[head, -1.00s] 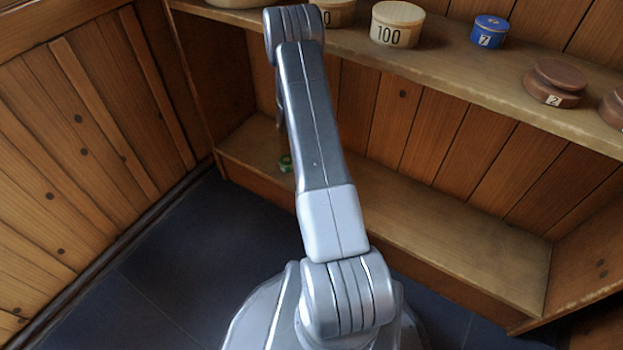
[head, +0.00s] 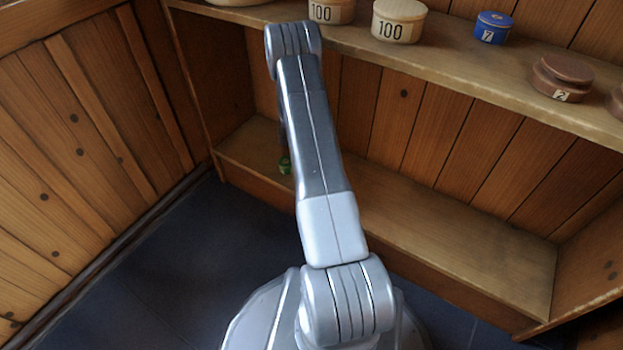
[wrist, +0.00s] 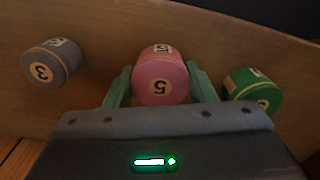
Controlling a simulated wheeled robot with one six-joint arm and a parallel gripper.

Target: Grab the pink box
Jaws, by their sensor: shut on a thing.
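The pink box (wrist: 161,82) is a small round drum with a pale label marked 5, in the middle of the wrist view. My gripper (wrist: 158,84) has its two teal fingers on either side of it, shut on its sides. The box appears to be on or just above the wooden shelf; I cannot tell which. In the head view my arm hides the pink box and my gripper.
A grey-blue box (wrist: 51,63) marked 3 and a green box (wrist: 252,91) flank the gripper closely; the green one also shows in the head view (head: 285,165). The upper shelf (head: 470,78) holds cream boxes (head: 399,20), a blue box (head: 493,27) and a brown box (head: 562,78).

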